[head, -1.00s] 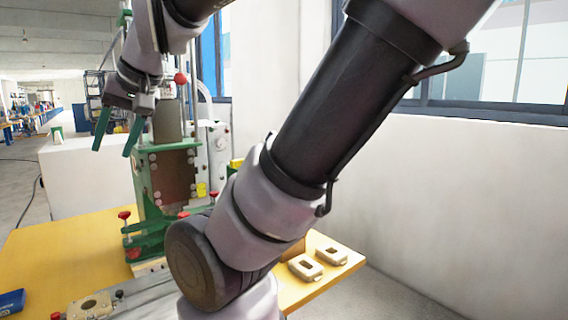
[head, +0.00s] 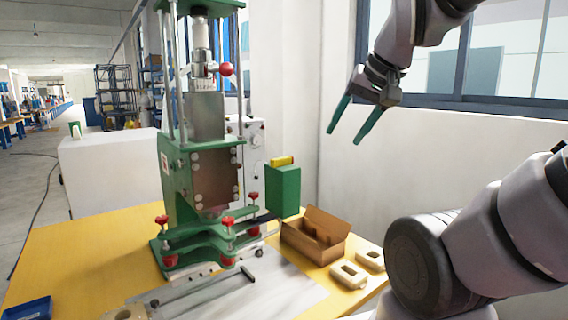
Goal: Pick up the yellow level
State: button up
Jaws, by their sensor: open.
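The yellow level (head: 282,161) is a small yellow bar lying on top of a green box (head: 283,191), at the right side of the green press. My gripper (head: 344,137) is open and empty. In the picture its two green fingers point down and left, and it appears up and to the right of the level, clear of it. How far apart they are in depth is hard to tell.
The tall green press (head: 201,165) with red knobs stands on the yellow table (head: 80,258). An open cardboard box (head: 315,238) and two beige parts (head: 349,275) lie at the right. A blue bin (head: 27,310) is at the front left. A wall and window are behind my gripper.

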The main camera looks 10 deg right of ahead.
aim_at(278, 162)
jog(key=i+l+u, duration=0.15)
jog(key=l+u, duration=0.25)
jog(key=l, duration=0.2)
jog(key=l+u, duration=0.4)
jog(key=l, duration=0.2)
jog(key=l+u, duration=0.45)
jog(key=l, duration=0.15)
